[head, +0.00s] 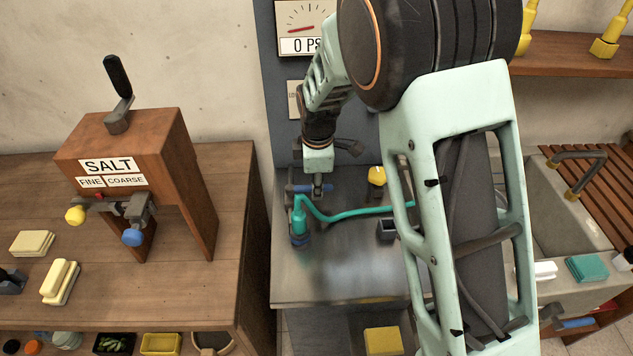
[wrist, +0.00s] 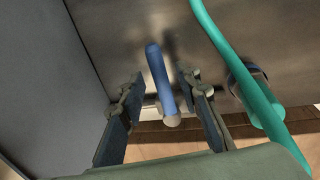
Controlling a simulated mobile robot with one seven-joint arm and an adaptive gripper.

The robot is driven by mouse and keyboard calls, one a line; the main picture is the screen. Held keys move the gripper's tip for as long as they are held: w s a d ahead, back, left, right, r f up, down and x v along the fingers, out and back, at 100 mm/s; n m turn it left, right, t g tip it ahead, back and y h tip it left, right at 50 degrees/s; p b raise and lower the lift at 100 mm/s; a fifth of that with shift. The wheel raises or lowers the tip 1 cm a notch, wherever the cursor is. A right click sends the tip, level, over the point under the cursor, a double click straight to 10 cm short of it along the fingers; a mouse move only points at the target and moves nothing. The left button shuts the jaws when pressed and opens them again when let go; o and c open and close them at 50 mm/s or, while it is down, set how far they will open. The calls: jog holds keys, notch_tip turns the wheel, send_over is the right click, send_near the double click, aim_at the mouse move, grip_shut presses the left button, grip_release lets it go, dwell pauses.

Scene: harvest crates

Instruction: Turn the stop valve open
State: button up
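A blue lever handle (head: 328,188), which looks like the stop valve's handle, sits at the back left of the metal bench, by the teal hose. In the wrist view the blue handle (wrist: 158,72) stands between the two fingers of my gripper (wrist: 161,88). The fingers are open, with a gap visible on both sides of the handle. In the head view my gripper (head: 318,182) points down over the handle, and its fingers partly hide it. A gauge (head: 302,20) on the back panel shows a 0 reading; my arm covers its right side.
A teal hose (head: 345,214) runs right from a teal fitting (head: 299,218) with a blue base. A yellow knob (head: 376,176) and a small dark box (head: 387,230) stand to the right. The bench front (head: 330,285) is clear. A wooden salt dispenser (head: 165,150) stands left.

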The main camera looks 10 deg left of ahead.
jog(key=shift+c, duration=0.6)
grip_shut()
jog(key=shift+w, duration=0.1)
jog(key=shift+w+f+n+b, duration=0.1)
jog(key=shift+w+n+b, duration=0.35)
jog(key=shift+n, duration=0.35)
jog(key=shift+w+a+n+y, duration=0.3)
jog(key=shift+w+n, duration=0.3)
jog(key=shift+n, duration=0.6)
jog(key=n, duration=0.1)
jog(key=w+a+n, duration=0.1)
jog(key=n, duration=0.1)
jog(key=w+n+g, duration=0.1)
jog(key=shift+a+y+p, duration=0.3)
jog(key=shift+a+p, duration=0.05)
jog(key=shift+a, duration=0.05)
jog(key=shift+w+a+n+g+p, duration=0.2)
jog(key=shift+a+n+p, duration=0.25)
jog(key=shift+n, duration=0.6)
jog(key=shift+w+a+n+g+p, duration=0.15)
jog(key=shift+a+n, duration=0.35)
jog(key=shift+n, duration=0.55)
